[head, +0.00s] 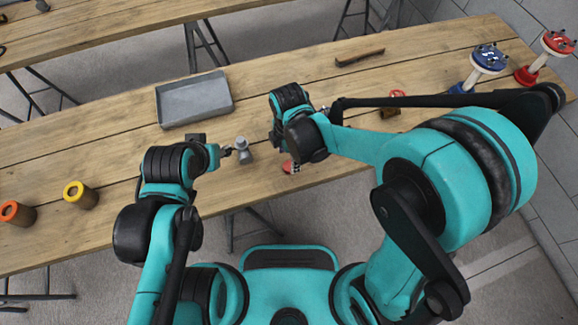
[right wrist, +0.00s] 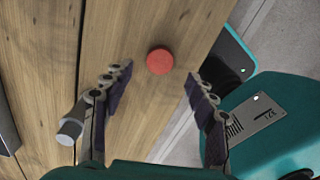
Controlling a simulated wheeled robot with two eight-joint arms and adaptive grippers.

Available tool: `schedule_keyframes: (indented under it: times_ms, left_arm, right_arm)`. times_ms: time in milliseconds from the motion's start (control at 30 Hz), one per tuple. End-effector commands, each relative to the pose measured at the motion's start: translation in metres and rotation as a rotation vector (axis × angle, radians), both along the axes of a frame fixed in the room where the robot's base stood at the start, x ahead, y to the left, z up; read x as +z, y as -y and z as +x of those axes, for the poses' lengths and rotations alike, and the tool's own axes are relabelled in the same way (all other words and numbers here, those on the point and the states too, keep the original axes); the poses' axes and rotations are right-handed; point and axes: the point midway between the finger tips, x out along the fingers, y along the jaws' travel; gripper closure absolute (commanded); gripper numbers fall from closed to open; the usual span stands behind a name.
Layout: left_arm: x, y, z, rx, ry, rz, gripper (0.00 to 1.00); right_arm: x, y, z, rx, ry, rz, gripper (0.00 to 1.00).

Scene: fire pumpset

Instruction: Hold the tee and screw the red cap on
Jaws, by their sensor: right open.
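The grey tee (head: 243,150) stands on the wooden table in front of my left gripper (head: 229,151). The left fingertips reach its left side, but whether they are closed on it does not show. Part of the tee shows at the left of the right wrist view (right wrist: 72,130), beside my right finger. The round red cap (right wrist: 160,61) lies flat on the table near its front edge. My right gripper (right wrist: 158,88) is open and empty, with the cap in the gap beyond its fingertips.
A grey metal tray (head: 194,101) lies behind the tee. A yellow-ringed cylinder (head: 80,195) and an orange-ringed one (head: 17,213) stand at left. A brown bar (head: 360,57), a red-handled valve (head: 391,106) and blue (head: 488,60) and red (head: 553,47) flanged parts are at right.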

Motion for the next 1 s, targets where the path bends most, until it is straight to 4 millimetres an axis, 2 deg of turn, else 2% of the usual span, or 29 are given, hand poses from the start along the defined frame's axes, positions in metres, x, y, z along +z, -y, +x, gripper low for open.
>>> schedule_keyframes:
  times_ms: [100,267,633,800,833,1000]
  left_arm:
    - [-0.015,0.0,0.0,0.0,0.0,0.0,0.6]
    - [-0.026,0.0,0.0,0.0,0.0,0.0,0.6]
    - [-0.024,0.0,0.0,0.0,0.0,0.0,0.6]
    - [-0.024,0.0,0.0,0.0,0.0,0.0,0.6]
    - [-0.024,0.0,0.0,0.0,0.0,0.0,0.6]
    - [-0.024,0.0,0.0,0.0,0.0,0.0,0.6]
  right_arm:
    - [-0.022,0.001,0.001,-0.001,0.0,0.0,0.43]
    - [-0.044,0.002,0.002,0.0,0.0,0.0,0.43]
    - [-0.045,0.002,0.001,0.0,0.0,0.0,0.43]
    - [-0.045,0.002,0.001,0.0,0.0,0.0,0.87]
    - [-0.045,0.002,0.001,0.0,0.0,0.0,0.91]
    - [-0.045,0.002,0.001,0.0,0.0,0.0,0.92]
